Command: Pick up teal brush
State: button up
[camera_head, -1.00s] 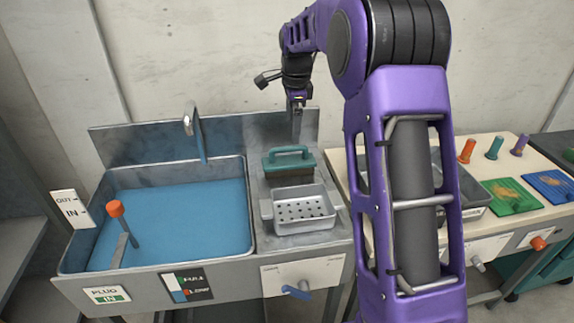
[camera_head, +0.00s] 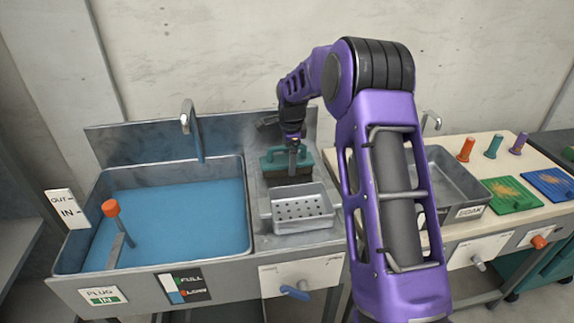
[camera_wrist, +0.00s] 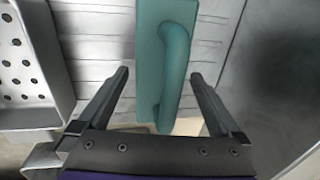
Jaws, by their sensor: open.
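The teal brush (camera_head: 271,161) stands bristles down on the metal drainboard, behind the perforated basket. Its teal handle and block also show in the wrist view (camera_wrist: 176,60), running away from my gripper. My gripper (camera_head: 292,170) is over the brush in the head view and covers part of it. In the wrist view my gripper (camera_wrist: 160,75) is open, with one finger on each side of the brush handle's near end. I cannot tell whether either finger touches it; gaps show on both sides. The bristles are hidden in the wrist view.
The perforated metal basket (camera_head: 304,225) stands just in front of the brush. A sink (camera_head: 247,225) with blue water lies to the left, with a faucet (camera_head: 190,125) behind it. A metal tray (camera_head: 470,212) and several coloured pegs and pads are on the right counter.

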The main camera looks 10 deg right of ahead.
jog(key=c, duration=1.4)
notch_tip(320, 180, up, 10)
jog(key=shift+f+p, duration=0.1)
jog(key=shift+p, duration=0.45)
jog(key=o, duration=1)
jog(key=shift+c, duration=0.2)
jog(key=c, duration=0.6)
